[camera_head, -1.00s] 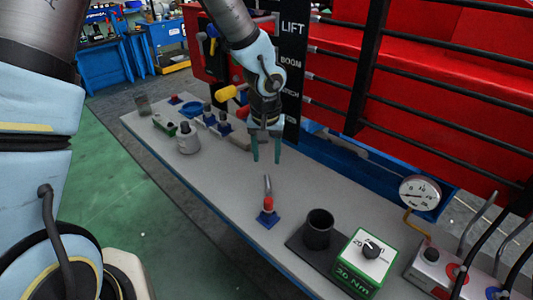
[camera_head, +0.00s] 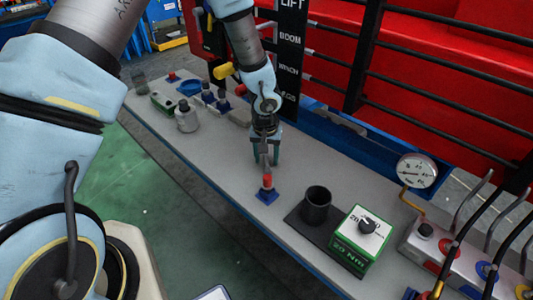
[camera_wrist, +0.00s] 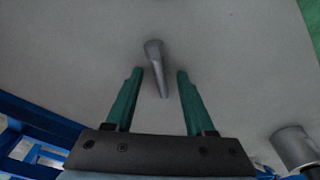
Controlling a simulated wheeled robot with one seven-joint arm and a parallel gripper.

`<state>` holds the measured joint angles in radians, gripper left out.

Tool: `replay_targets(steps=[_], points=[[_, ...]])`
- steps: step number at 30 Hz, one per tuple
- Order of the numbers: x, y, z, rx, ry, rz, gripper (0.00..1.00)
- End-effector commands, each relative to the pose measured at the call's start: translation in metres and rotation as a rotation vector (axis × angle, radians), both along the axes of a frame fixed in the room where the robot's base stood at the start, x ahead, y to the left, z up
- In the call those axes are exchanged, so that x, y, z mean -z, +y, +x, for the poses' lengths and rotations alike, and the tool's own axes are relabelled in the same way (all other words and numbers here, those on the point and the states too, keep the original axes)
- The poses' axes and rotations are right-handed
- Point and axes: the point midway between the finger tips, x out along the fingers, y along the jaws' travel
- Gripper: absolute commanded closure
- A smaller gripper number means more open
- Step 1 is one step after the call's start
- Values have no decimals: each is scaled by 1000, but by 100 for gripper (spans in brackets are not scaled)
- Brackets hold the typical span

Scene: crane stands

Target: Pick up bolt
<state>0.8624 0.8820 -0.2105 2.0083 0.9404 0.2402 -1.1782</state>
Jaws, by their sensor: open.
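The bolt (camera_wrist: 156,68) is a grey metal piece with a wider head at the top in the wrist view. Its shank points down between the fingers of my gripper (camera_wrist: 157,72). My gripper is open, one green finger on each side of the bolt, with gaps on both sides. In the head view my gripper (camera_head: 266,163) is low over the grey bench, just behind a red piece on a blue square base (camera_head: 267,196). The bolt is partly hidden there by the gripper and the red piece. Whether it touches the bench is unclear.
On the grey bench (camera_head: 225,165), a black cup (camera_head: 316,205) and a green-and-white torque box (camera_head: 360,240) stand to the right. A grey jar (camera_head: 187,118) stands to the left. A pressure gauge (camera_head: 417,171) and black railings (camera_head: 440,80) are at the right and back.

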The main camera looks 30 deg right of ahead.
Motion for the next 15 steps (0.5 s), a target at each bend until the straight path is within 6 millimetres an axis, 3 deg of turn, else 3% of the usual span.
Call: replay_targets(steps=[4, 15], points=[[0, 0, 0, 0, 0, 0, 46], [0, 0, 0, 0, 0, 0, 87]])
